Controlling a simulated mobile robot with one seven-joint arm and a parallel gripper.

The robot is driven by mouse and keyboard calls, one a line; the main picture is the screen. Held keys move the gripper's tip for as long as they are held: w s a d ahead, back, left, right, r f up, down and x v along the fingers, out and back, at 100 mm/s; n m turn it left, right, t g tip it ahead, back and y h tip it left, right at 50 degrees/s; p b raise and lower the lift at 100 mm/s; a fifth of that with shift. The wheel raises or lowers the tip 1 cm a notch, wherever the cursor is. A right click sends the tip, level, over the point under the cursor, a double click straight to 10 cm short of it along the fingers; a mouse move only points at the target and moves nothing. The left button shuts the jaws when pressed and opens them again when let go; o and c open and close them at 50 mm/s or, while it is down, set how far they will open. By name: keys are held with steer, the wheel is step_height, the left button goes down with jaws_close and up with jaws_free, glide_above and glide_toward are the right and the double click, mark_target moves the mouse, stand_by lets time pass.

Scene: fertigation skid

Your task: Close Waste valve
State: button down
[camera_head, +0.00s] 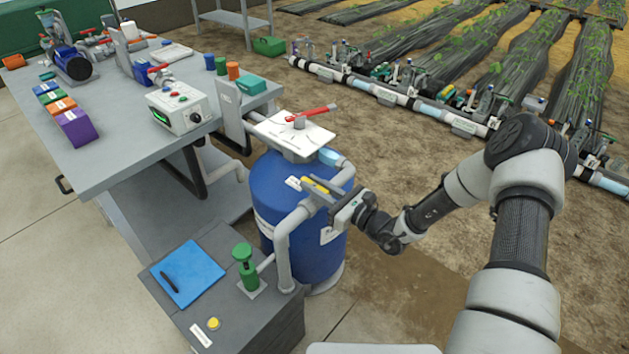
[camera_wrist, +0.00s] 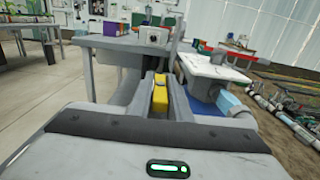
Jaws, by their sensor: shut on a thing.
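A yellow valve handle (camera_head: 315,186) sits on the grey pipe at the front of the blue tank (camera_head: 285,190). My gripper (camera_head: 328,195) is shut on this handle. In the wrist view the yellow handle (camera_wrist: 160,97) stands between the two grey fingers (camera_wrist: 161,95). The fingers hide part of the handle and the valve body. No readable label shows which valve is the Waste valve. A red lever (camera_head: 306,115) lies above a white plate on the tank top. A green valve (camera_head: 244,262) stands at the lower left, apart from my gripper.
The grey pipe (camera_head: 284,245) runs down beside the tank. A grey box (camera_head: 240,325) carries a blue clipboard (camera_head: 187,273) and a yellow button. A workbench (camera_head: 120,130) with a control box (camera_head: 180,108) stands at the left. Bare soil lies to the right of the tank.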

steer(key=c, duration=1.7)
jaws_free()
steer(key=shift+d, duration=0.1)
steer(key=p+v, duration=0.1)
steer(key=v, duration=1.6)
steer(key=shift+s, duration=0.25)
